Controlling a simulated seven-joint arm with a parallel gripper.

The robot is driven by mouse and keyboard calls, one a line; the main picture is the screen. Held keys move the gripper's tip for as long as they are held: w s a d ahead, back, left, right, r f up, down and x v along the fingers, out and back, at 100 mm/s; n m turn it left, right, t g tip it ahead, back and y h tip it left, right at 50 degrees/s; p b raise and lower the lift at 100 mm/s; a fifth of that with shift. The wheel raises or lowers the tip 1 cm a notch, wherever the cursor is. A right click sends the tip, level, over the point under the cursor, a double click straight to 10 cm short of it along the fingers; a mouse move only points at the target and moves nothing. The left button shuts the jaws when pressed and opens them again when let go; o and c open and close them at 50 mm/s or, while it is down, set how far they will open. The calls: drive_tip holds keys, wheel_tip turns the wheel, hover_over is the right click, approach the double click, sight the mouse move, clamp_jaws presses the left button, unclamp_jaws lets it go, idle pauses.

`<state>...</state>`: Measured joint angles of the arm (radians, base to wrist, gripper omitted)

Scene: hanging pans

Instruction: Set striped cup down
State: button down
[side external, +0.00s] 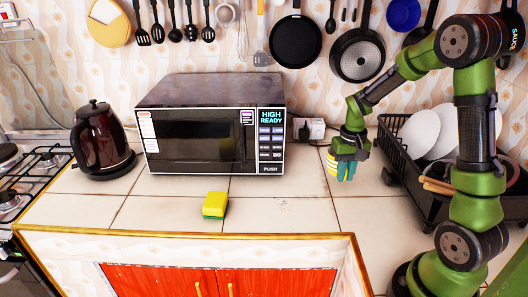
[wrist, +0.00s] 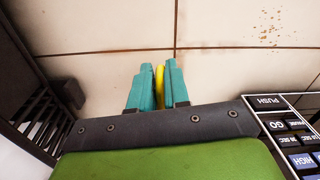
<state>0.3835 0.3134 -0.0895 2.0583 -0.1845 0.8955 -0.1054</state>
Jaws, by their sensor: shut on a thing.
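The striped cup (side external: 331,163), yellow and white, is at my gripper, to the right of the microwave. My gripper (side external: 345,175) points down with its teal fingers shut on the cup; the fingers and hand hide part of it. In the wrist view, a thin yellow edge of the cup (wrist: 160,84) shows between the two teal fingertips (wrist: 158,88). The cup looks roughly upright, low over the tiled counter (side external: 285,213). I cannot tell whether its base touches the tiles.
The microwave (side external: 210,125) stands left of my gripper and the black dish rack (side external: 397,165) with white plates to its right. A yellow-green sponge (side external: 215,205) lies in front of the microwave. A dark kettle (side external: 102,140) is far left. Tiles in front of my gripper are clear.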

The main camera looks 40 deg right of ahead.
drive_tip(key=w+d, duration=0.2)
drive_tip(key=w, duration=0.2)
drive_tip(key=w+d+f, duration=0.1)
drive_tip(key=w+d, duration=0.1)
drive_tip(key=w, duration=0.2)
drive_tip(key=w+d, duration=0.1)
drive_tip(key=w, duration=0.3)
drive_tip(key=shift+d+f, duration=0.15)
drive_tip(key=shift+d, duration=0.25)
drive_tip(key=shift+f, duration=1.7)
drive_tip(key=shift+f, duration=0.15)
drive_tip(key=c, duration=1.1)
unclamp_jaws()
